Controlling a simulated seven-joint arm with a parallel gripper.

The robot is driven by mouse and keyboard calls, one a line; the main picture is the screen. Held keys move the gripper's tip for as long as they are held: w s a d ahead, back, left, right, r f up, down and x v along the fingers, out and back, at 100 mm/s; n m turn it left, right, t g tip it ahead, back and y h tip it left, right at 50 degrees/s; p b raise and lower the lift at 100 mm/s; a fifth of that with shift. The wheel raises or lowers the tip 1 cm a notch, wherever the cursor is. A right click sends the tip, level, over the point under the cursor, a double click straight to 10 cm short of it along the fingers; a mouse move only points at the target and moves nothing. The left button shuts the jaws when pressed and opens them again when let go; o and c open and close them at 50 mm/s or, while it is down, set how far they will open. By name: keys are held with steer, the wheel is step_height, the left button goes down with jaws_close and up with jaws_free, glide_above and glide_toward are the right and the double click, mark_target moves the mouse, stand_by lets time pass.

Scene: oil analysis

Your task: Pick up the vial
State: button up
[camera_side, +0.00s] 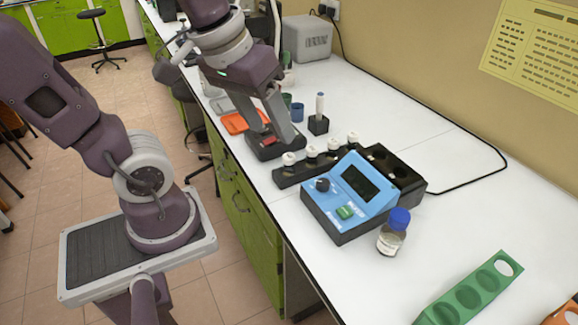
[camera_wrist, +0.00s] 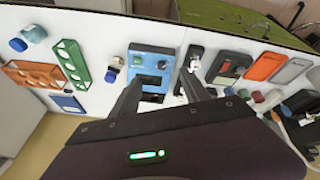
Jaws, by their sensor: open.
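Several small vials with white caps stand in a row in a black rack (camera_side: 308,167) behind the blue instrument; one capped vial (camera_side: 289,158) is at the rack's near-left end. Which vial is meant I cannot tell. A separate slim vial (camera_side: 319,103) stands upright in a small black holder (camera_side: 318,125). My gripper (camera_side: 276,134) is open and empty, pointing down near a dark box with a red part, left of the rack. In the wrist view my gripper (camera_wrist: 163,80) has its fingers apart over the blue instrument (camera_wrist: 150,62) and rack area, partly hiding the vials.
The blue instrument (camera_side: 350,196) sits beside the rack. A blue-capped bottle (camera_side: 393,232) and a green holder (camera_side: 470,292) stand to the right. The dark box (camera_side: 265,151), an orange tray (camera_side: 242,122) and cups (camera_side: 297,112) are near my gripper. The bench's right side has free room.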

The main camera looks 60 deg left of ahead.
steer(key=w+a+f+n+g, duration=0.1)
steer(key=w+a+f+n, duration=0.2)
steer(key=w+n, duration=0.15)
steer(key=n+g, duration=0.3)
steer(key=n, duration=0.6)
glide_above(289, 156)
steer(key=d, duration=0.1)
steer(key=f, duration=1)
steer(key=shift+s+d+f, duration=0.1)
steer(key=shift+s+f, duration=0.1)
steer(key=shift+f, duration=0.1)
steer(key=f, duration=0.4)
steer(key=a+f, duration=0.1)
steer(key=f, duration=0.1)
steer(key=shift+w+a+f, duration=0.1)
steer(key=shift+w+f, duration=0.05)
steer(key=shift+f, duration=0.6)
jaws_close()
